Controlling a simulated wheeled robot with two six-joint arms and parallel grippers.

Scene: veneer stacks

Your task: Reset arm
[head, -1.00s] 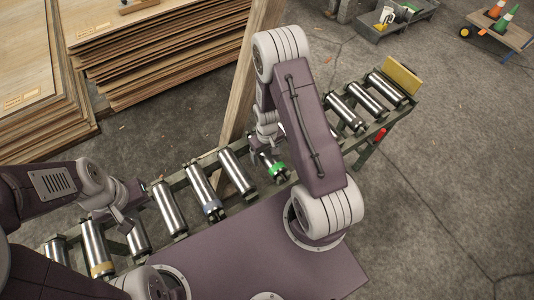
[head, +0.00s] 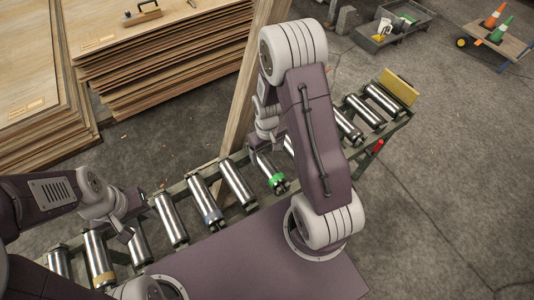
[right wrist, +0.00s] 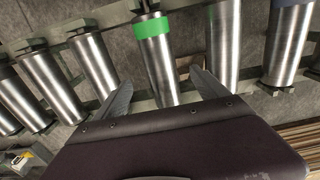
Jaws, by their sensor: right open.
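My right arm rises over the roller conveyor in the head view. Its gripper (head: 256,153) points down near the rollers and is partly hidden by its own wrist. In the right wrist view the two grey fingers (right wrist: 163,95) are spread wide with nothing between them, above a roller with a green band (right wrist: 152,27). That roller also shows in the head view (head: 278,183). My left gripper (head: 128,230) is low at the left, close over the conveyor rollers. Its fingertips are too small and overlapped to tell open from shut.
The conveyor (head: 237,184) runs diagonally, with a yellow end board (head: 398,86). A timber post (head: 243,100) stands behind it, close to my right gripper. Veneer stacks (head: 165,65) fill the upper left. A grey tray (head: 394,28) and a cart with cones (head: 493,42) stand farther off. Floor at right is clear.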

